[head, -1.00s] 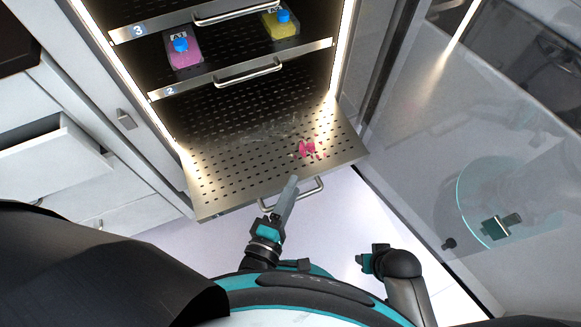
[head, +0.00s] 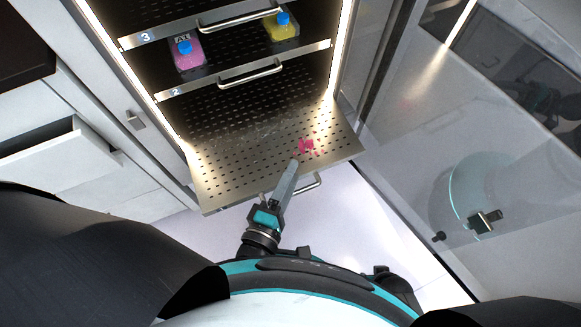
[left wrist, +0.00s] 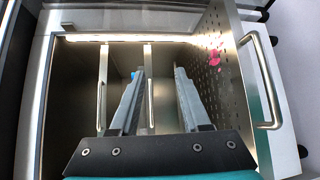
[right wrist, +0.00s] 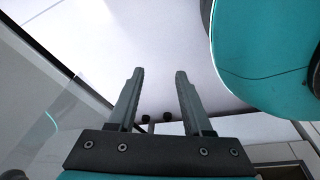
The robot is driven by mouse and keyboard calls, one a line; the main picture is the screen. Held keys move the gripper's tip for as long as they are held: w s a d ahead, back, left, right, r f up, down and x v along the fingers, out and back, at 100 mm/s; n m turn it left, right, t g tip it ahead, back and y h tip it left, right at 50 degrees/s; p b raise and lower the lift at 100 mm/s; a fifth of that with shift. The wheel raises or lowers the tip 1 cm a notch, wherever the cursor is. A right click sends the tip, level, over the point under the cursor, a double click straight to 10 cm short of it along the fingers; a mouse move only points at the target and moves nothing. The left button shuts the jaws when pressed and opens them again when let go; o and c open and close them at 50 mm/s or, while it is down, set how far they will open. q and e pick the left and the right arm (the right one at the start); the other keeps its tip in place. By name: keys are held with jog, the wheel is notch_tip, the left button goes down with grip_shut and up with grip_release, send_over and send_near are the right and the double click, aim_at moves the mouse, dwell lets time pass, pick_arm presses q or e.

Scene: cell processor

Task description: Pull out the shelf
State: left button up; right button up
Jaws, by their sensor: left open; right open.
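The lowest perforated metal shelf (head: 235,175) extends out of the lit cabinet, with a pink spill (head: 306,146) on it and a handle (head: 308,186) at its front. Shelf 2 (head: 190,85) and its handle (head: 250,73) are above, under shelf 3's handle (head: 235,20). My left gripper (head: 292,165) appears over the lowest shelf's front edge. In the left wrist view it (left wrist: 160,72) is open and points into the cabinet; shelf 2's handle (left wrist: 149,95) shows between its fingers, apparently beyond them. My right gripper (right wrist: 160,72) is open and empty over the floor.
A pink bottle (head: 188,55) and a yellow bottle (head: 282,27) with blue caps stand on shelf 2. A transparent door (head: 430,170) stands on the right. An open drawer (head: 50,150) juts out on the left.

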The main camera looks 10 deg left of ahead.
pick_arm(q)
jog(key=shift+r+p, duration=0.5)
jog(key=shift+r, duration=0.75)
pick_arm(e)
jog(key=shift+s+d+f, duration=0.2)
jog(key=shift+s+d, duration=0.25)
jog(key=shift+s, duration=0.15)
jog(key=shift+s+d+f, duration=0.15)
jog(key=shift+s+d, duration=0.3)
jog(key=shift+s, duration=0.15)
